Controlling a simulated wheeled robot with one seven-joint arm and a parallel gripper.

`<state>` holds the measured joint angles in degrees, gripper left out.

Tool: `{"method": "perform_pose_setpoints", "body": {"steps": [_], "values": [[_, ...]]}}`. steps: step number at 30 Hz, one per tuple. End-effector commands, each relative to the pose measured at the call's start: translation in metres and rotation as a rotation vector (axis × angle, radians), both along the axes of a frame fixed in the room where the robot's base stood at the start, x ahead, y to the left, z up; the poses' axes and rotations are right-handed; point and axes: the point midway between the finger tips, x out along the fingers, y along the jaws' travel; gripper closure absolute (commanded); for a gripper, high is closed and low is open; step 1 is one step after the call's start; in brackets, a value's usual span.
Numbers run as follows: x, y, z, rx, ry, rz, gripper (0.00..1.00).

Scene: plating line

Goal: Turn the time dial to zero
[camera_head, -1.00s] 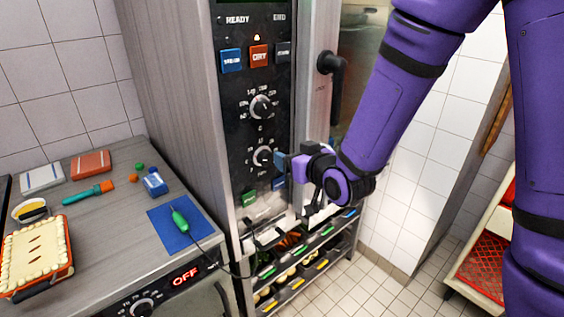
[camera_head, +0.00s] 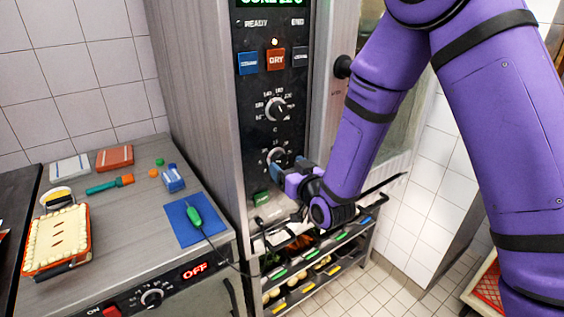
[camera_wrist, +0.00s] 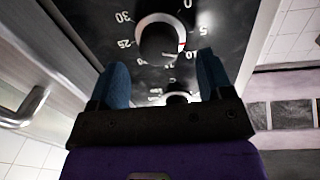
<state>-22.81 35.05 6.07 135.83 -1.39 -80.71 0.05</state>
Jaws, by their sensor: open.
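The time dial (camera_head: 276,156) is the lower black knob on the dark oven panel, partly hidden by my gripper (camera_head: 283,168) in the head view. In the wrist view the time dial (camera_wrist: 160,42) has a pale ring and numbers including 0, 5, 10, 25 and 30. A red mark shows on its ring between 5 and 10; I cannot tell the knob's exact setting. My gripper (camera_wrist: 162,68) is open, with blue fingertips to either side of and just short of the knob. I cannot see contact.
The temperature dial (camera_head: 275,108) sits above, under blue, red and dark buttons. A green button (camera_head: 261,198) is below. A door handle (camera_head: 342,67) is right of the panel. A rack (camera_head: 325,265) stands underneath. The left counter (camera_head: 130,222) holds a pie and a probe on a blue mat.

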Motion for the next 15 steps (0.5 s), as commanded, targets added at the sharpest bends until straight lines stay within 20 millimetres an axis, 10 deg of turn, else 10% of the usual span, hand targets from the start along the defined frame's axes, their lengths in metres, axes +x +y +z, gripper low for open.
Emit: {"method": "perform_pose_setpoints", "body": {"steps": [15], "values": [[0.031,0.017,0.000,0.000,0.001,0.000,0.27]]}}
